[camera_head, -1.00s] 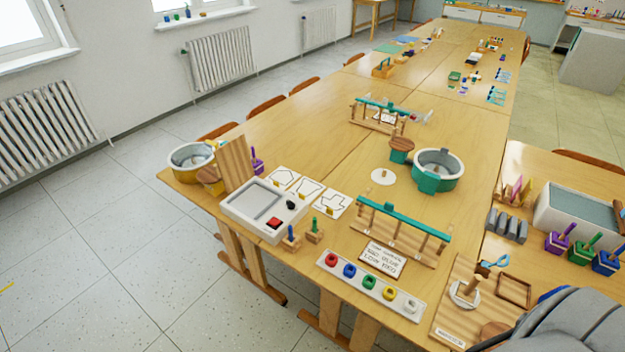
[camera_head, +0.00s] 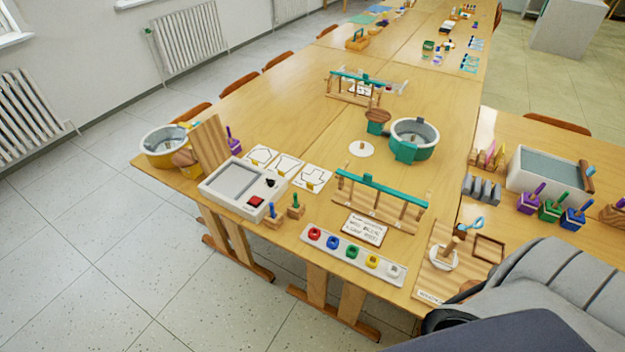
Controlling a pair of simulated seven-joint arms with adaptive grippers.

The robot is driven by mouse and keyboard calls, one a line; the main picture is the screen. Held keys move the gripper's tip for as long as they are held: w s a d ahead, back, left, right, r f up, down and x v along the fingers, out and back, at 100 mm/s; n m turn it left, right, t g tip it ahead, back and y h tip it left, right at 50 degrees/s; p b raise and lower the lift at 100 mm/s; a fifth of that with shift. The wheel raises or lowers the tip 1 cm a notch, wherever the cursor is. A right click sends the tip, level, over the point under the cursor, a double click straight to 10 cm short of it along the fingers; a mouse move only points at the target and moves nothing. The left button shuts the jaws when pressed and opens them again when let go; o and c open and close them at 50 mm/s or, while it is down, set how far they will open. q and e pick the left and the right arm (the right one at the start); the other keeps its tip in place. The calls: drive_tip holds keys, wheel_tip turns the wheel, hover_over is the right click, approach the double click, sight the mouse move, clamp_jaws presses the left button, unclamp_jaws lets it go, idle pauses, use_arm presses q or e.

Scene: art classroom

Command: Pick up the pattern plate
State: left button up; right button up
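Three white cards with black outline patterns lie flat on the long wooden table: a left card (camera_head: 261,156), a middle card (camera_head: 286,165) and a right card (camera_head: 312,178). A round white plate (camera_head: 361,149) with a small knob lies farther right, by the teal-and-grey round basin. I cannot tell for sure which of these is the pattern plate. Neither gripper shows in the head view. Only a grey arm part of mine fills the lower right corner and hides part of the table there.
A white device with a red button (camera_head: 231,190) stands left of the cards. A teal-topped wooden rack (camera_head: 380,199), a tray of coloured rings (camera_head: 352,256) and a wooden board (camera_head: 437,276) are along the near side. Bare tabletop (camera_head: 300,125) lies behind the cards.

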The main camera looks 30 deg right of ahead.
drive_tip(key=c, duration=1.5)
